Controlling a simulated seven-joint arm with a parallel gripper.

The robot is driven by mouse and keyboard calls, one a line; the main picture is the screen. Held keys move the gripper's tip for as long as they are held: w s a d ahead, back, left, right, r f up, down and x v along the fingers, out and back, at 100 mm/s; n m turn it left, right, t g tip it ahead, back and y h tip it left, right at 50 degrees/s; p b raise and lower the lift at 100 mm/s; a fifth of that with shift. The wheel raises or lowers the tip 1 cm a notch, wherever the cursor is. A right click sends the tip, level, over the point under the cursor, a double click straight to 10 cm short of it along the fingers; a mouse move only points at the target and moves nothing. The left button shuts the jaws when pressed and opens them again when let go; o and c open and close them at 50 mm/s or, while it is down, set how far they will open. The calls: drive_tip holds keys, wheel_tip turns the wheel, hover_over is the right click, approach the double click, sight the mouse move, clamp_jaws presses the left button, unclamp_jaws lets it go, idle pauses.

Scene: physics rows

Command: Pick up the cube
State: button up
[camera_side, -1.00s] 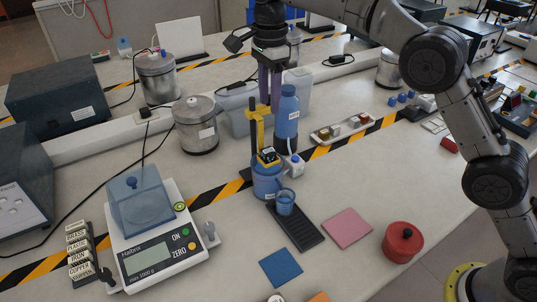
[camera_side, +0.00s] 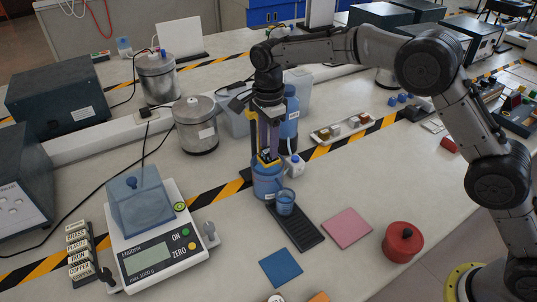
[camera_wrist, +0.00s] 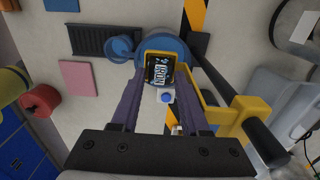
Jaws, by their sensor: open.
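A small dark cube (camera_wrist: 160,72) with pale lettering sits on top of a blue round vessel (camera_wrist: 162,45), in a yellow holder (camera_wrist: 213,113). In the side view the blue vessel (camera_side: 267,183) stands mid-bench, and my fingers mostly hide the cube. My gripper (camera_side: 268,158) points straight down over the vessel. In the wrist view my gripper (camera_wrist: 164,74) is open, with one purple finger on each side of the cube. I cannot tell whether the fingertips touch it.
A blue bottle (camera_side: 288,120) stands close behind my gripper. A blue cup (camera_side: 285,202) on a black ribbed tray (camera_side: 306,238) is just in front. A white tray (camera_side: 322,138) holds several small blocks. A scale (camera_side: 150,262) is at left.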

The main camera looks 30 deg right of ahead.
drive_tip(key=shift+f, duration=0.65)
clamp_jaws()
drive_tip(key=shift+r, duration=0.1)
